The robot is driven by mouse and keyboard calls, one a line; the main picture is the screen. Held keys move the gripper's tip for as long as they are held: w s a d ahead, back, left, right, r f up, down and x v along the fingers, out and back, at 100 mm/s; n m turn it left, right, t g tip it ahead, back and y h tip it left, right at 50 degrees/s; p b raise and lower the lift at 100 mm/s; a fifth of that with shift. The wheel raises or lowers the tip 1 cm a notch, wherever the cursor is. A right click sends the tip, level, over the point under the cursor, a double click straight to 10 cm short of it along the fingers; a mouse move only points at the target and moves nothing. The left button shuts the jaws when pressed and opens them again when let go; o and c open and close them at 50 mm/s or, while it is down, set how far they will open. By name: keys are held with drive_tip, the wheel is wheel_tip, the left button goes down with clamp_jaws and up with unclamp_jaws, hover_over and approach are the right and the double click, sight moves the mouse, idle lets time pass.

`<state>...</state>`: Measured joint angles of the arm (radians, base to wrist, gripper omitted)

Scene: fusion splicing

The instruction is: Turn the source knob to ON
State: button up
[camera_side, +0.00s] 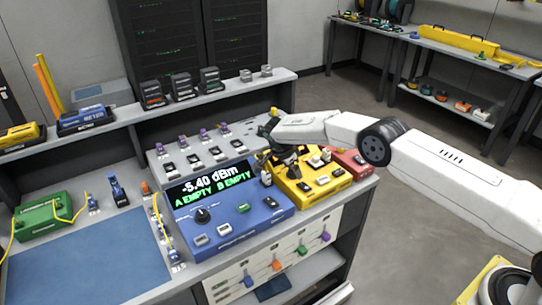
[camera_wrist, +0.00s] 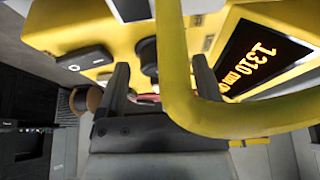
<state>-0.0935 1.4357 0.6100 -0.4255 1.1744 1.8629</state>
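The yellow source box (camera_side: 322,187) stands on the bench in the side view, right of the blue meter. Its yellow body (camera_wrist: 80,32) fills the top of the wrist view, with a lit orange display (camera_wrist: 262,58) reading 1310. A dark round knob (camera_wrist: 148,56) shows between my fingers, partly behind a thick yellow handle (camera_wrist: 174,75). My gripper (camera_wrist: 161,64) is open, with its two black fingers on either side of the knob's line. I cannot tell whether they touch it, nor which way the knob points. In the side view my gripper (camera_side: 284,158) hangs over the box.
The blue meter (camera_side: 240,222) reads -5.40 dBm, A EMPTY, B EMPTY. A red box (camera_side: 352,162) sits close on the right of the yellow one. A grey panel with several switches (camera_side: 205,150) stands behind the meter. A blue mat (camera_side: 85,262) lies clear at left.

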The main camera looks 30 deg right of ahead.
drive_tip(key=shift+r, duration=0.1)
drive_tip(key=v, duration=0.7)
drive_tip(key=shift+r, duration=0.35)
drive_tip(key=shift+a, duration=0.15)
drive_tip(key=s+d+r+n+t+y, duration=0.1)
drive_tip(key=s+r+n+y, duration=0.1)
drive_tip(key=s+r+n, duration=0.4)
drive_tip(key=s+r+n+y, duration=0.1)
drive_tip(key=s+r+n, duration=0.1)
drive_tip(key=s+n, duration=0.45)
drive_tip(key=s+d+n+t+y, duration=0.1)
drive_tip(key=s+n, duration=0.4)
drive_tip(key=s, duration=1.7)
drive_tip(key=shift+s+n+t+y, duration=0.3)
drive_tip(key=shift+n, duration=0.05)
drive_tip(key=shift+d, duration=0.1)
drive_tip(key=shift+c, duration=0.2)
